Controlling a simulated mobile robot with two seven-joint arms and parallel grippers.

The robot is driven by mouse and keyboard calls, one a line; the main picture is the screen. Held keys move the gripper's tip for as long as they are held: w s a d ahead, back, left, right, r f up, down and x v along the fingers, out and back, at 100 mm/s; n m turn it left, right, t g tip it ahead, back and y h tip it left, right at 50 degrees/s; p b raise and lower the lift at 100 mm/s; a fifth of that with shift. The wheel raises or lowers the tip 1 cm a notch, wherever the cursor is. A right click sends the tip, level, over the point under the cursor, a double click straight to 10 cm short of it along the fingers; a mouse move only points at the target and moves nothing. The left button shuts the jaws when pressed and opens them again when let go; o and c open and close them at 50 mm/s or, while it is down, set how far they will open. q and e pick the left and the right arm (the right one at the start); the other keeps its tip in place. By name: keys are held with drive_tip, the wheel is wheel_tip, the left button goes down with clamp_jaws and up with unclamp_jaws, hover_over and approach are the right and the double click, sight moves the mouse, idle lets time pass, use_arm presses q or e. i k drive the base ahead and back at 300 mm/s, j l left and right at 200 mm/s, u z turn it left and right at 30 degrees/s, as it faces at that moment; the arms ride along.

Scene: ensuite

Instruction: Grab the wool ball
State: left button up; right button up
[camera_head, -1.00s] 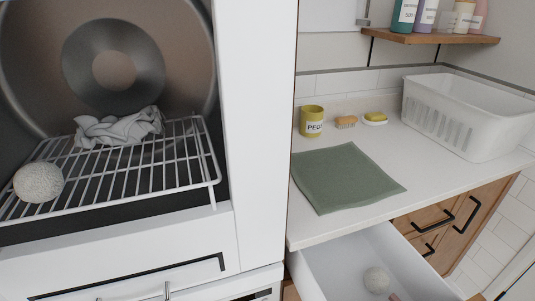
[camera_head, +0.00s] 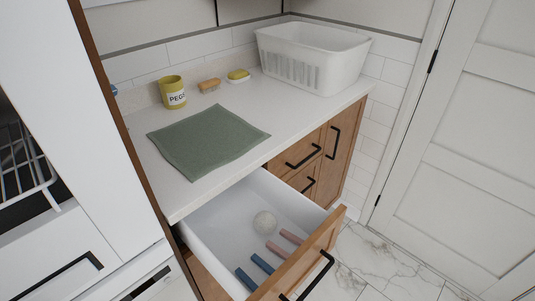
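A pale grey wool ball (camera_head: 265,223) lies inside the open white drawer (camera_head: 218,207) under the counter. It rests on the drawer floor near two pinkish pegs (camera_head: 285,243) and two blue pegs (camera_head: 255,268). Nothing covers the ball from above. Neither of my grippers shows in the head view.
A green cloth (camera_head: 208,140) lies on the white counter (camera_head: 165,190), with a yellow peg pot (camera_head: 173,92), a brush (camera_head: 209,86), a soap dish (camera_head: 238,76) and a white basket (camera_head: 312,57) behind it. The drawer's wooden front (camera_head: 305,258) juts over the marble floor. A white door (camera_head: 460,150) stands at right.

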sight(265, 222)
drive_tip(key=i+l+u, duration=0.15)
drive_tip(key=u, duration=0.3)
drive_tip(key=i+l+u, duration=0.15)
drive_tip(key=u, duration=0.3)
drive_tip(key=i+l+u, duration=0.1)
drive_tip(key=l+u, duration=0.15)
drive_tip(key=u, duration=0.2)
